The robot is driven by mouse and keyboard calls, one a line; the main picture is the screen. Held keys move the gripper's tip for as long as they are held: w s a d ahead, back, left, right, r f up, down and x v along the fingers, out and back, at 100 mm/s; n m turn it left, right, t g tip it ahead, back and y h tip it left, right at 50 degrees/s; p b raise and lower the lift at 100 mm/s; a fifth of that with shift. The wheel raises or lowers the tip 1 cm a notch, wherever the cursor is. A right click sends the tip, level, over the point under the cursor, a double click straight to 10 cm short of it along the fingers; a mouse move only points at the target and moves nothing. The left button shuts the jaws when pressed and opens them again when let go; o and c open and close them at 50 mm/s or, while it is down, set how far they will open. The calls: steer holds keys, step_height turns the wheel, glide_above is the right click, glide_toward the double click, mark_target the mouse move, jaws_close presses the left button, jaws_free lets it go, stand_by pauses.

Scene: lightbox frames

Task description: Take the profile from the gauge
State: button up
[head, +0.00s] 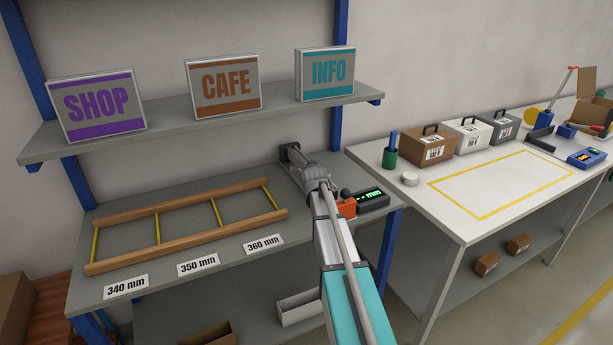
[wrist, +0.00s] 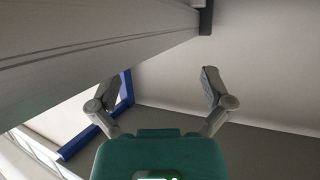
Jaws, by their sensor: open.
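The gauge stands at the right end of the grey shelf in the head view. It has a dark end block (head: 290,153), an orange part (head: 347,208) and a dark readout box (head: 372,198) with green characters ending in "mm". My arm covers much of it. A long grey grooved bar, apparently the profile (wrist: 90,45), crosses the upper left of the wrist view and ends at a dark block. My gripper (wrist: 157,85) is open, its fingers spread wide with nothing between them. In the head view my gripper (head: 316,178) is over the gauge, partly hidden.
A wooden rack (head: 180,245) with yellow dividers lies left of the gauge, its bays empty, above labels 340, 350 and 360 mm (head: 263,244). A sign shelf (head: 170,118) hangs above. A blue post (head: 390,236) and a white table (head: 455,215) with boxes stand to the right.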

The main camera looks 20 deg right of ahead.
steer(key=shift+w+f, duration=0.1)
steer(key=shift+w, duration=0.05)
steer(key=shift+d+b+x, duration=0.1)
steer(key=shift+b+x, duration=0.35)
steer(key=shift+x, duration=0.85)
steer(key=shift+d+b+x, duration=0.15)
steer(key=shift+b+x, duration=0.3)
steer(key=shift+x, duration=0.85)
steer(key=c, duration=1.2)
steer(key=shift+a+r, duration=0.1)
steer(key=shift+r, duration=0.15)
steer(key=shift+a+r+p, duration=0.4)
steer(key=shift+r+p, duration=0.1)
steer(key=shift+p, duration=0.1)
steer(key=shift+c, duration=0.6)
steer(key=a+r+p, duration=0.2)
steer(key=a, duration=0.2)
steer(key=s+a+r+p, duration=0.1)
steer(key=a+r+p, duration=0.1)
steer(key=a, duration=0.2)
steer(key=s+a+r+p, duration=0.1)
steer(key=a+r+p, duration=0.1)
steer(key=a, duration=0.2)
steer(key=shift+s+a+r+p, duration=0.1)
steer(key=shift+a+r+p, duration=0.15)
steer(key=shift+r+p, duration=0.1)
steer(key=shift+a, duration=0.2)
